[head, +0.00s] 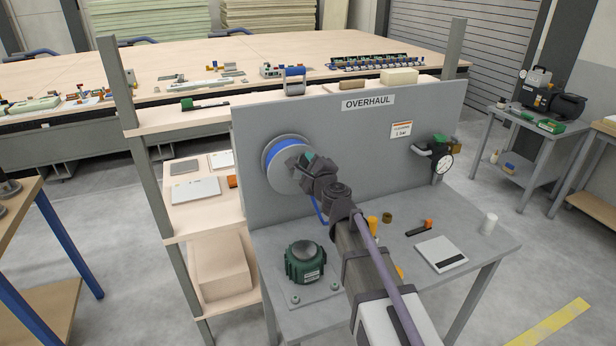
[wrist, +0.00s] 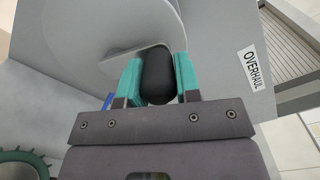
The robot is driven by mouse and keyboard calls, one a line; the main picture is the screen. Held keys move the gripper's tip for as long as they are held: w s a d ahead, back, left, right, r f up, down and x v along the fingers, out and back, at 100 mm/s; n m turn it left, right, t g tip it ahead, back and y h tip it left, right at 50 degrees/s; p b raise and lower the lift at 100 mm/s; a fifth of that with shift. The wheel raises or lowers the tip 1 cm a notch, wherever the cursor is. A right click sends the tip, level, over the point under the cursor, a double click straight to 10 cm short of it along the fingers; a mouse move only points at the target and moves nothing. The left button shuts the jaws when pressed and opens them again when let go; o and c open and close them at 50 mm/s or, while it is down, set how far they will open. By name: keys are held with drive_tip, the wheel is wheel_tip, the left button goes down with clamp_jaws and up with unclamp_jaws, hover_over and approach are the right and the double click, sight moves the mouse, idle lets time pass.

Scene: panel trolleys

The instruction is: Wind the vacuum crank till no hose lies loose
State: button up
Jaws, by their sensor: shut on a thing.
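The hose reel (head: 277,170) is a pale disc with blue hose wound behind it, mounted on the left of the grey OVERHAUL panel. My gripper (head: 305,160) is in front of the reel's right side and hides part of it. In the wrist view the teal fingers (wrist: 158,72) are shut on the black crank knob (wrist: 157,80), one finger on each side. A length of blue hose (head: 318,210) hangs below the reel beside my arm. A bit of blue also shows in the wrist view behind the left finger. My arm hides where the hose leads.
A green round device (head: 305,264) stands on the bench below the reel. A white-and-black flat box (head: 441,254), a white cylinder (head: 488,223) and small orange parts lie on the bench right of my arm.

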drive_tip(key=shift+d+f, duration=0.2)
drive_tip(key=shift+d, duration=0.05)
drive_tip(key=shift+o, duration=0.2)
drive_tip(key=shift+d+f+b, duration=0.15)
drive_tip(key=shift+f+b, duration=0.15)
drive_tip(key=shift+w+d+f, duration=0.1)
drive_tip(key=shift+d, duration=0.15)
